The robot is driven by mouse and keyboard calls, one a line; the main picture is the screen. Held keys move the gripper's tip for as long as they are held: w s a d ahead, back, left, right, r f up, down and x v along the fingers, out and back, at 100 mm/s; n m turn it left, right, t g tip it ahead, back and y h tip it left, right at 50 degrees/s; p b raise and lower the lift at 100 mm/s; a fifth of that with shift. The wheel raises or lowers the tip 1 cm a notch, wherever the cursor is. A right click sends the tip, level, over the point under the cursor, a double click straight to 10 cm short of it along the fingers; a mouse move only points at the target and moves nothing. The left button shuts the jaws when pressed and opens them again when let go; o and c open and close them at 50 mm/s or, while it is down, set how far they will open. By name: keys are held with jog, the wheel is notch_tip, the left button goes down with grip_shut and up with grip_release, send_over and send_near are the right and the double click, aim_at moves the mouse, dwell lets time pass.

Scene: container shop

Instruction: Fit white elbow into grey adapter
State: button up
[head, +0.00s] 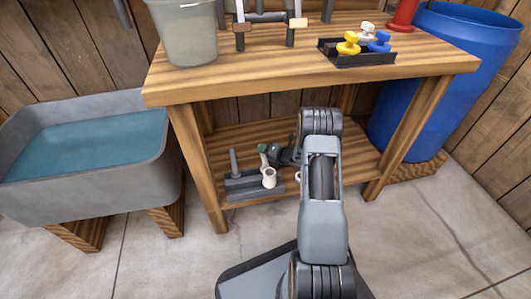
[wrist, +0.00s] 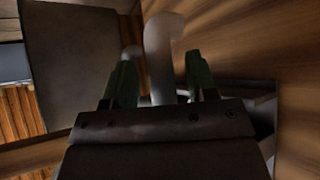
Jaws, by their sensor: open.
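A white elbow (head: 269,178) stands at the grey rack on the bench's lower shelf. My gripper (head: 268,152) reaches in over the shelf, just behind and above this elbow. In the wrist view, my gripper (wrist: 160,80) is open, with a green-padded finger on each side of a pale bent pipe (wrist: 160,50). A gap shows at its right side; I cannot tell whether the left finger touches it. A grey upright piece (head: 234,162) stands at the left of the rack; I cannot tell whether it is the grey adapter.
The bench top (head: 290,80) is above my arm, with the lower shelf (head: 340,150) beneath. A grey water trough (head: 165,150) stands left and a blue barrel (head: 400,130) right. A dark tray (head: 366,60) with coloured valves and a bucket (head: 187,35) are on top.

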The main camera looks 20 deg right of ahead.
dwell(0.4)
jog(key=p+v, duration=0.6)
jog(key=v, duration=0.7)
notch_tip(320, 180, up, 16)
jog(key=w+a+m+g+h, duration=0.1)
jog(key=a+m+g+h, duration=0.15)
jog(key=m+h, duration=0.8)
jog(key=s+a+r+m+g+y, duration=0.2)
jog(key=s+a+r+m+g, duration=0.15)
jog(key=s+a+m, duration=0.55)
jog(key=s+a+r+m+g+y, duration=0.2)
jog(key=s+a+r+m+g, duration=0.15)
jog(key=s+a+m, duration=0.5)
notch_tip(320, 180, up, 39)
jog(key=s+d+t+p, duration=0.1)
jog(key=s+p, duration=0.2)
jog(key=p, duration=3.3)
jog(key=shift+r+m, duration=0.15)
jog(key=shift+m, duration=0.15)
